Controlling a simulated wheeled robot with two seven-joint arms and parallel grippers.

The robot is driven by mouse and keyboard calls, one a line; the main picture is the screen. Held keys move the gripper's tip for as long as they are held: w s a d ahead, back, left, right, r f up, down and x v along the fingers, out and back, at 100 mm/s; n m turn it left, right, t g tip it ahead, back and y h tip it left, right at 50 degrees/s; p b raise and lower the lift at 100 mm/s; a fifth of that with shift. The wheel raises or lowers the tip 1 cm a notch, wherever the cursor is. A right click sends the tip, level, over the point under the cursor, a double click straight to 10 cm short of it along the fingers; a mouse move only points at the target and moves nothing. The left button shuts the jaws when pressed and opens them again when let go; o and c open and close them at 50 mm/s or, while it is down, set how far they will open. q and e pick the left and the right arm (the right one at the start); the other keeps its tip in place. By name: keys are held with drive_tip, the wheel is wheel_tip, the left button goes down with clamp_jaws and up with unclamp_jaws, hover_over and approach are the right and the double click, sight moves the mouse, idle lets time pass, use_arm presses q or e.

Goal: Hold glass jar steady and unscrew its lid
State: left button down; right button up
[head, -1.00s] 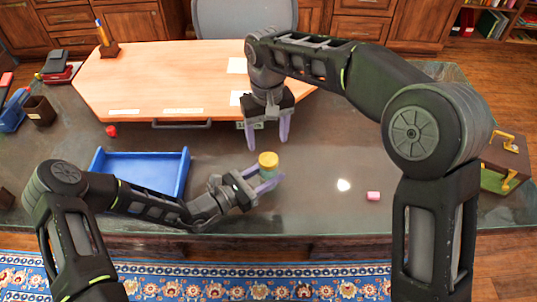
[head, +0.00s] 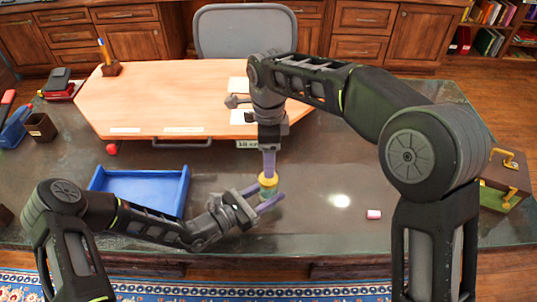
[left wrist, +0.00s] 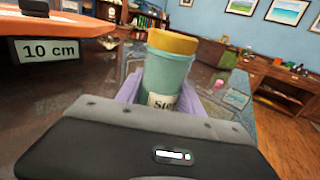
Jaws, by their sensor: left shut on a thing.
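A small glass jar with a blue-green body (left wrist: 165,80), a partly hidden paper label and a yellow lid (head: 268,180) stands upright off the desk's left-middle front. My left gripper (head: 270,197) is shut on the jar's body from the left. The lid (left wrist: 172,42) sits on the jar in the left wrist view. My right gripper (head: 268,172) points down from above, its purple fingers seen edge-on and overlapping the lid's far edge in the head view. Its finger gap is hidden, and I cannot tell whether it touches the lid.
A blue tray (head: 183,195) lies left of the jar, partly behind my left arm. A wooden board (head: 170,100) lies behind. A pink block (head: 374,214) and a wooden box (head: 505,180) are to the right. The desk between jar and block is clear.

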idle(0.4)
drive_tip(key=shift+f, duration=4)
drive_tip(key=shift+c, duration=0.6)
